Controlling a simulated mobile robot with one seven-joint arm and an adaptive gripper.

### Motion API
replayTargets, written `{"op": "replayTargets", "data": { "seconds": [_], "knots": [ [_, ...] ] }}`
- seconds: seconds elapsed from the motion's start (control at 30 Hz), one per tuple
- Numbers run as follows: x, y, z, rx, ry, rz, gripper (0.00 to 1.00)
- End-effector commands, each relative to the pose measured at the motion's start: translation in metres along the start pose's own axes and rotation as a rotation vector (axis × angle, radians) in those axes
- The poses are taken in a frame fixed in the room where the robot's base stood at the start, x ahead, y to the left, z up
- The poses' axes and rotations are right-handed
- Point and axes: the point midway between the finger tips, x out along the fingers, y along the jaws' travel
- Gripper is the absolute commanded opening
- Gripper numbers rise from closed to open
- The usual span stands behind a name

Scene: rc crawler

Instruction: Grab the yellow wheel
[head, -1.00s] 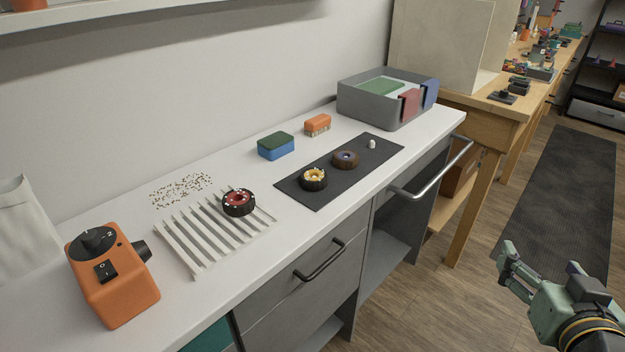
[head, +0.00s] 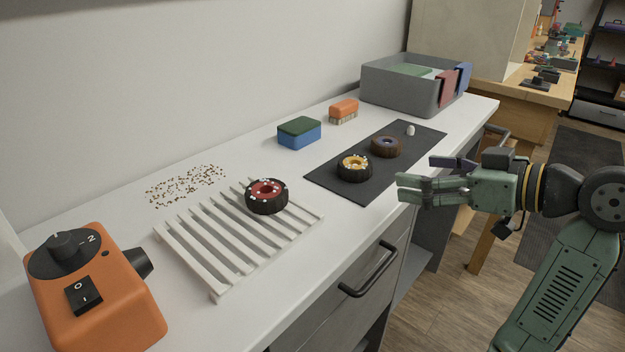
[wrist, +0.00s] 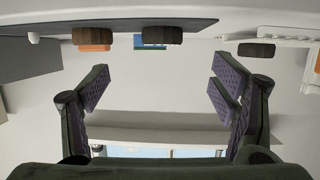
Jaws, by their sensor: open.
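The yellow wheel (head: 354,168) is a dark tyre with a yellow hub and white bits on it. It lies flat on the dark mat (head: 327,187). In the wrist view, which looks upside down, the yellow wheel (wrist: 162,35) shows edge-on as a dark tyre near the top middle, beyond the fingertips. My gripper (head: 415,175) is open and empty, to the right of the wheel and apart from it, by the counter's front edge. Its spread fingers also show in the wrist view (wrist: 160,85).
A red wheel (head: 266,196) sits on a slatted rack (head: 215,262). A blue-green sponge (head: 299,132), orange brush (head: 343,111), grey bin (head: 400,97) and orange device (head: 95,300) stand around.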

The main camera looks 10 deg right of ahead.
Motion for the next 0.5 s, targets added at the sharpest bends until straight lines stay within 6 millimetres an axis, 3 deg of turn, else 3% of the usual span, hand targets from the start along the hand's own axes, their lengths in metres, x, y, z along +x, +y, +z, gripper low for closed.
{"op": "replayTargets", "data": {
  "seconds": [0.17,0.5],
  "knots": [
    [0.009,-0.003,-0.001,-0.01,0.002,-0.053,0.79],
    [0.057,-0.005,-0.002,-0.009,0.002,-0.053,0.79]
  ]
}}
